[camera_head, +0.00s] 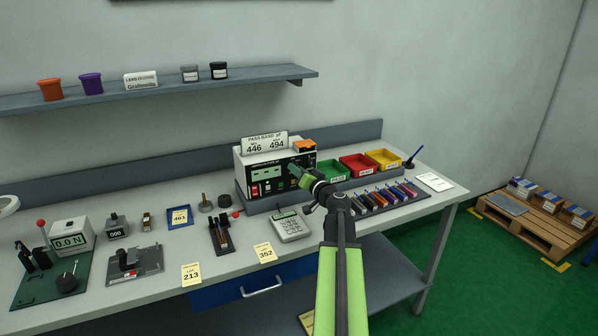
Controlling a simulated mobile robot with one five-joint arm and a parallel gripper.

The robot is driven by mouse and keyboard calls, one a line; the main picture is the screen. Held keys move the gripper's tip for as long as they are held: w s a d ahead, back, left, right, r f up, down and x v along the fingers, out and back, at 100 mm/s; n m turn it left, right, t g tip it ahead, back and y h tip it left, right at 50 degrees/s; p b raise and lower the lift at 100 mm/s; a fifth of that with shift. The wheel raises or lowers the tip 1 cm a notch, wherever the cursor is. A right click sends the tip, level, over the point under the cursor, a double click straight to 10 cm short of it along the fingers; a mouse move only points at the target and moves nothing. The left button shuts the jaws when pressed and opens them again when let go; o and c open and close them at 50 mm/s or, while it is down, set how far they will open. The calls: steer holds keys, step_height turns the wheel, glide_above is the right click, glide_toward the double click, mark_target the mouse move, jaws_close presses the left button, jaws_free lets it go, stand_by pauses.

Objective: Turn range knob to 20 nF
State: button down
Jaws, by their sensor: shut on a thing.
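The meter (241,172) is a white box with a black front panel and a lit green display (266,174). It stands at the back of the bench. My green and black arm reaches up from the front, and my gripper (294,171) is at the right part of the black panel. It is shut on what appears to be the range knob, which the jaws hide. The knob's pointer and the range marks around it cannot be read in this view.
A pass band sign (265,143) and an orange block (304,146) sit on the meter. Green (333,171), red (358,164) and yellow (383,159) bins stand right of it. A calculator-like device (290,226) and a rack of coloured pieces (384,197) lie close in front.

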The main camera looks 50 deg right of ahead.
steer(key=shift+s+d, duration=0.1)
stand_by(0.3)
steer(key=m+b, duration=0.1)
steer(key=m, duration=0.5)
steer(key=m+h+b, duration=0.1)
steer(key=m, duration=0.5)
steer(key=shift+f+t, duration=0.1)
steer(key=shift+t, duration=0.2)
steer(key=shift+m, duration=0.4)
steer(key=c, duration=1.1)
jaws_free()
steer(key=shift+a, duration=0.2)
